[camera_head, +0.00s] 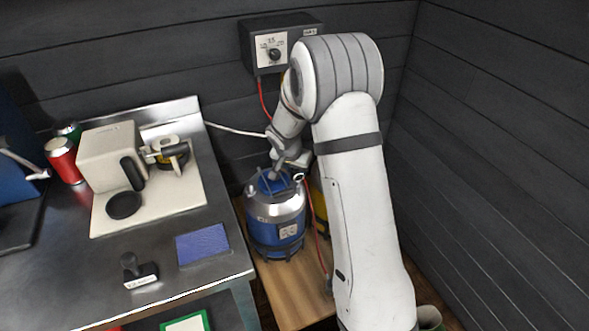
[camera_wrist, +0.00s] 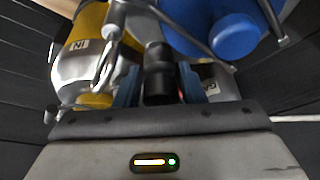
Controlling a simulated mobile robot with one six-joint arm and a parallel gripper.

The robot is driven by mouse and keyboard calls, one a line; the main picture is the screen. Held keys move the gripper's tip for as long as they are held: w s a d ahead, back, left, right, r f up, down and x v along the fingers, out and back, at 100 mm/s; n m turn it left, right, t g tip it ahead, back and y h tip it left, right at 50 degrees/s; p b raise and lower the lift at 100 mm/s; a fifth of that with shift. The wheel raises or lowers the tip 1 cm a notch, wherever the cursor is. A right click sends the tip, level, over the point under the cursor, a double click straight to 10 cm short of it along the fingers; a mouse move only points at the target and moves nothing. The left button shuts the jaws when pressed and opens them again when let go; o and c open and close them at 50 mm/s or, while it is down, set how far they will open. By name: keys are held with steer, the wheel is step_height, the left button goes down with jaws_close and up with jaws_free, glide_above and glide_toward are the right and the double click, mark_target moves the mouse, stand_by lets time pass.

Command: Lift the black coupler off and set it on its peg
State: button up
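The black coupler (camera_wrist: 158,75) stands between the two blue fingers of my gripper (camera_wrist: 160,84) in the wrist view. The fingers lie close on both sides of it; whether they press on it I cannot tell. In the head view my gripper (camera_head: 297,160) is low behind the blue keg, and the coupler is hidden there. A yellow and steel keg (camera_wrist: 85,60), marked IN, is just beyond the coupler; a strip of its yellow side (camera_head: 319,208) shows in the head view. I cannot make out the peg in either view.
The blue keg (camera_head: 277,222) stands in front of my gripper on a wooden board (camera_head: 288,290). A red hose (camera_head: 312,222) runs down beside it. A control box (camera_head: 280,42) hangs on the wall. A steel counter (camera_head: 75,275) with a white machine (camera_head: 110,157) is at left.

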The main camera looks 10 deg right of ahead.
steer(key=c, duration=0.6)
steer(key=shift+r, duration=0.15)
